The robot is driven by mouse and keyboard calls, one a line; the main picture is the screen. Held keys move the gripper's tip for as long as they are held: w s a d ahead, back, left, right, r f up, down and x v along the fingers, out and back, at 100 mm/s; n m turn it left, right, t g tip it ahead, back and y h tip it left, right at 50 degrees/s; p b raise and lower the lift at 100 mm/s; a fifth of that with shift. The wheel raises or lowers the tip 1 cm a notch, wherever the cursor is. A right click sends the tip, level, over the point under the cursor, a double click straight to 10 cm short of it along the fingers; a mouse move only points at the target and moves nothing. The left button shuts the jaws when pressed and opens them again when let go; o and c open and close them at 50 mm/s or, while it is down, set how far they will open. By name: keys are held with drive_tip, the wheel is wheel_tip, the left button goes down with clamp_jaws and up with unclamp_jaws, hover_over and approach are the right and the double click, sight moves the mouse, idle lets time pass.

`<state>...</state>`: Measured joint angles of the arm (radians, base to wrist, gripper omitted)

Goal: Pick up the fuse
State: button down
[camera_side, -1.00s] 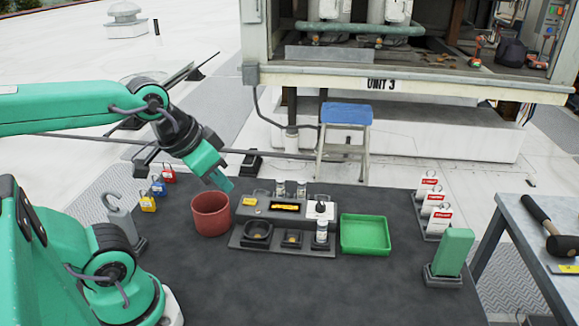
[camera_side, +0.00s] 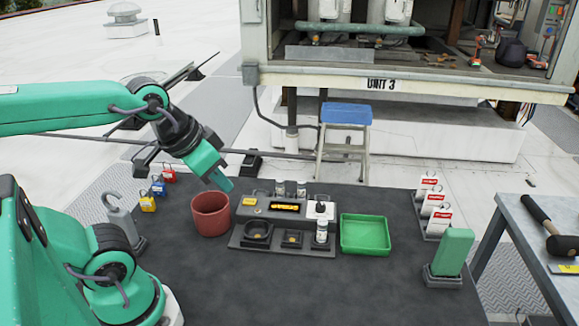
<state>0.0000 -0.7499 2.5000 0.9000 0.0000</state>
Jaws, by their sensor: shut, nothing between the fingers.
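A white cylinder with printed marks (camera_side: 321,231) stands upright at the right front of the grey fixture (camera_side: 240,241); it may be the fuse. Two smaller pale cylinders stand at the fixture's back, a left one (camera_side: 280,189) and a right one (camera_side: 301,190); I cannot tell whether either is a fuse. My gripper (camera_side: 229,186) is shut and empty. It points down and right, above the back right of the red cup, left of the fixture and apart from the cylinders.
The red cup (camera_side: 210,216) stands left of the fixture, and a green tray (camera_side: 365,251) sits right of it. Coloured padlocks (camera_side: 158,187) are at the left; red-and-white tags (camera_side: 435,210) and a green block (camera_side: 453,252) are at the right. The mat's front (camera_side: 300,292) is clear.

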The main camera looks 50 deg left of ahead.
drive_tip(key=c, duration=1.1)
unclamp_jaws()
drive_tip(key=shift+w, duration=0.1)
drive_tip(key=n+g, duration=0.5)
drive_tip(key=n, duration=0.2)
hover_over(322, 222)
wheel_tip(322, 222, down, 13)
drive_tip(key=shift+a+f, duration=0.1)
drive_tip(key=shift+a, duration=0.05)
drive_tip(key=shift+w+f+g, duration=0.1)
drive_tip(key=shift+f+g, duration=0.2)
drive_tip(key=shift+f, duration=0.1)
